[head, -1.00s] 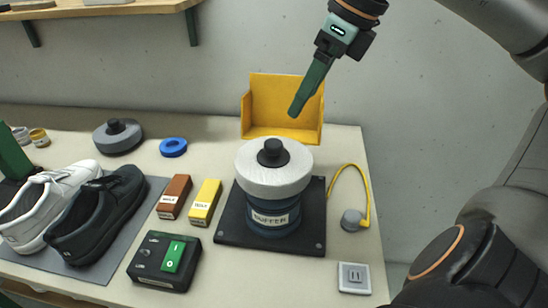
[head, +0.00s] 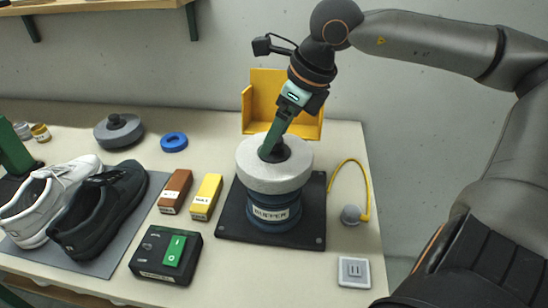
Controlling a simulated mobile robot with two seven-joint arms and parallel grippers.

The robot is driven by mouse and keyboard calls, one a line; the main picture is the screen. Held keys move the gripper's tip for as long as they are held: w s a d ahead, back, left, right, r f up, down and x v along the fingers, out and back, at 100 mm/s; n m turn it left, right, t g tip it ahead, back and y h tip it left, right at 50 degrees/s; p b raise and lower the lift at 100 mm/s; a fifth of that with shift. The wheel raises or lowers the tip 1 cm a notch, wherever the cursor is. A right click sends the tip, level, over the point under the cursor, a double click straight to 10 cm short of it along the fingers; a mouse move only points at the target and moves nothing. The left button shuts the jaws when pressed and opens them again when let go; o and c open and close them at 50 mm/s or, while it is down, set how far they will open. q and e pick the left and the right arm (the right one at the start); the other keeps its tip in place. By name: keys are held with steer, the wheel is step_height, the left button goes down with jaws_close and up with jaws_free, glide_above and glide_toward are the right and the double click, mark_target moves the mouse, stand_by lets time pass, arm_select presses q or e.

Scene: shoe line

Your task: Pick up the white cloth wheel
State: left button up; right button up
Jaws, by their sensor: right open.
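The white cloth wheel (head: 262,174) lies flat on top of the blue buffer (head: 274,212), which stands on a black base plate. A dark knob (head: 280,154) stands up at the wheel's centre. My right gripper (head: 267,153) points down from the upper right, with its green fingers at the knob and just over the wheel's top. It is open; the fingers overlap in this view, so I cannot tell whether they touch the knob. My left gripper is not in view.
A yellow holder (head: 262,95) stands behind the buffer. A yellow cable (head: 341,168) lies to the right. Left are wax bars (head: 206,197), a black switch box (head: 150,255), a grey wheel (head: 118,136), a blue ring (head: 174,142) and two shoes (head: 100,215).

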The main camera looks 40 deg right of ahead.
steer(key=shift+c, duration=0.4)
jaws_close()
stand_by(1.0)
